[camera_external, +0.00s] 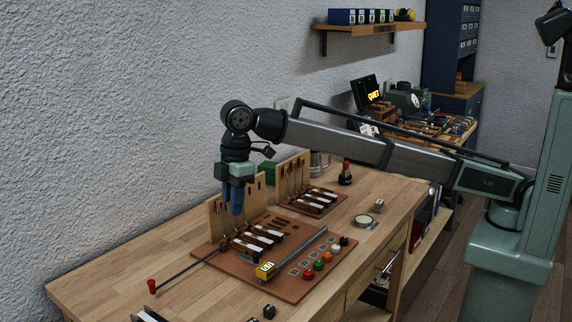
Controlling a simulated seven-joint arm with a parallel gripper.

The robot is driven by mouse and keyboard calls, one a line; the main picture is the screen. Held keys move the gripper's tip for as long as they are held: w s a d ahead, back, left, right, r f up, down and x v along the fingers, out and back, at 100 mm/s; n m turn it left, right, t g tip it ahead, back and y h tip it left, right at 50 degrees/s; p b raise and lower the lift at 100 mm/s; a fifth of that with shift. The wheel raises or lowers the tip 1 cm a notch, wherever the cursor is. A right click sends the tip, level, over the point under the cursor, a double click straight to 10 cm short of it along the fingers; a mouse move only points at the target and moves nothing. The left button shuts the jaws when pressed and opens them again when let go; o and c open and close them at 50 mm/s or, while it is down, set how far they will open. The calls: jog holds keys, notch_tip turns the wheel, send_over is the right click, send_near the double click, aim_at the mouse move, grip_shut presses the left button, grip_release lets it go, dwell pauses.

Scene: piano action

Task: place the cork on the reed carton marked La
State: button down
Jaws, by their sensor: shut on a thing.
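My gripper (235,211) points straight down with blue fingers in front of the upright wooden board at the back of the near brown tray. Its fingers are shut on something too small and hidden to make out. I cannot pick out the cork for certain; a small tan piece (378,204) lies on the bench at right. No carton marked La can be read. A row of blue boxes with white labels (362,17) stands on the wall shelf, and their lettering is too small to read.
The bench's left front is mostly clear.

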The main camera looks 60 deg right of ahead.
jog(key=w+d+m, duration=0.2)
jog(key=w+d, duration=1.2)
jog(key=m, duration=0.7)
send_over(273, 165)
notch_tip(273, 165, down, 4)
jog(key=f, duration=0.1)
jog(key=shift+t+h, duration=0.3)
jog(key=shift+t, duration=0.1)
jog(key=shift+s+d+f, duration=0.1)
jog(key=shift+f, duration=2.4)
jog(key=shift+s+d+f, duration=0.1)
jog(key=shift+f, duration=2.4)
jog(key=shift+f, duration=0.1)
jog(key=c, duration=1)
grip_release()
jog(key=shift+o, duration=0.2)
notch_tip(273, 165, up, 12)
jog(key=s, duration=0.1)
jog(key=shift+d, duration=0.35)
